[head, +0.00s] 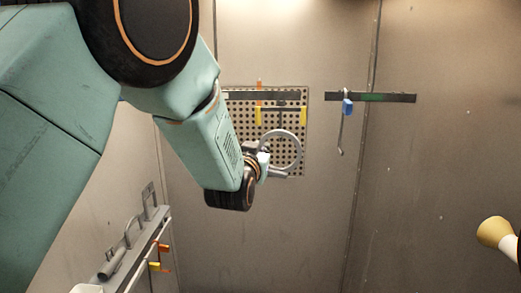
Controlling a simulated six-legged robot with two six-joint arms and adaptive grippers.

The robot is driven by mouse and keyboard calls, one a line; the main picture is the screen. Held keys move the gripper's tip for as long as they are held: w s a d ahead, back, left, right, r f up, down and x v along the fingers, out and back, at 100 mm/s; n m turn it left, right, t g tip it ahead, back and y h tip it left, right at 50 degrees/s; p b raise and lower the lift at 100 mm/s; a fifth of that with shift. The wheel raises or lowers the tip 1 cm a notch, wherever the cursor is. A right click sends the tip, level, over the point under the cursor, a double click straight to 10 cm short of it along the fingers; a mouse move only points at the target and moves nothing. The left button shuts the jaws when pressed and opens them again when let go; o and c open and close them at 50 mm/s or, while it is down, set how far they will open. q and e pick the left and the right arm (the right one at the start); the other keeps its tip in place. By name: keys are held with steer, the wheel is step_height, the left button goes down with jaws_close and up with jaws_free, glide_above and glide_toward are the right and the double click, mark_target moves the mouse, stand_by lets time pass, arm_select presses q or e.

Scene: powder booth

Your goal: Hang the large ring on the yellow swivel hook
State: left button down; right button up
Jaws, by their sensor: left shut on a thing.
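My left arm comes in from the upper left, and its left gripper (268,168) is shut on the large ring (300,150). The ring is grey and is held up with its open face toward me, in front of the perforated panel (240,125) on the back wall. The gripper grips it at its lower left. Two yellow pieces, one on the left (259,116) and one on the right (303,116), show on the panel above the ring. I cannot tell which, if either, is the yellow swivel hook. My right gripper is not in view.
A dark rail (400,98) right of the panel carries a blue-tagged hook (347,108) with a long rod hanging down. At lower left, a wall rail (135,247) holds grey parts and orange and yellow tags. A cream cone (494,231) juts in at right.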

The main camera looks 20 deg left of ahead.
arm_select(q)
steer(key=shift+w+a, duration=0.1)
steer(key=shift+a, duration=0.05)
steer(key=shift+w+a, duration=0.2)
steer(key=shift+w, duration=0.55)
steer(key=shift+w+a, duration=0.2)
steer(key=shift+w, duration=0.55)
steer(key=shift+w+a, duration=0.2)
steer(key=shift+w, duration=0.55)
steer(key=shift+f+b, duration=0.25)
steer(key=shift+b, duration=0.2)
steer(key=shift+f, duration=0.35)
steer(key=shift+f+b, duration=0.2)
steer(key=shift+b, duration=0.2)
